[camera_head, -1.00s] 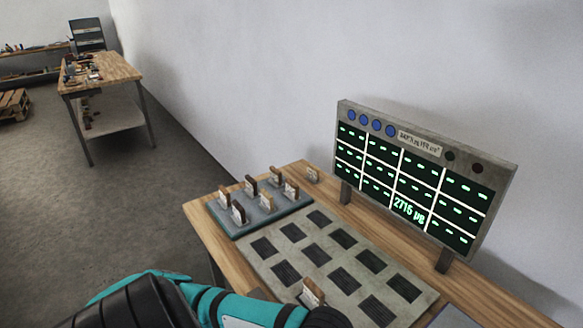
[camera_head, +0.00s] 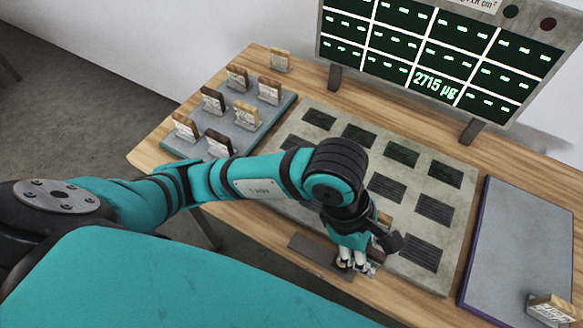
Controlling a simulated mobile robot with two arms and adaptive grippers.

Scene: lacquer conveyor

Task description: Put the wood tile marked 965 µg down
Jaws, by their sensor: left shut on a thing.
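My left gripper (camera_head: 358,264) is at the front edge of the grey pad board, shut on a small wood tile (camera_head: 384,238). The tile is mostly hidden behind the gripper and wrist, and its marking cannot be read. I cannot tell whether it touches the board. The grey board (camera_head: 288,207) carries rows of dark pads, some hidden by my arm. The display (camera_head: 436,55) behind it shows 2715 µg in one lower cell and dashes in the other visible cells. My right gripper is not in view.
A blue-grey tray (camera_head: 243,143) at left holds several upright tiles. One pale tile (camera_head: 279,60) stands behind it on the wooden table (camera_head: 155,158). A purple-edged grey tray (camera_head: 515,250) lies at right, with a tile (camera_head: 550,309) at its front.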

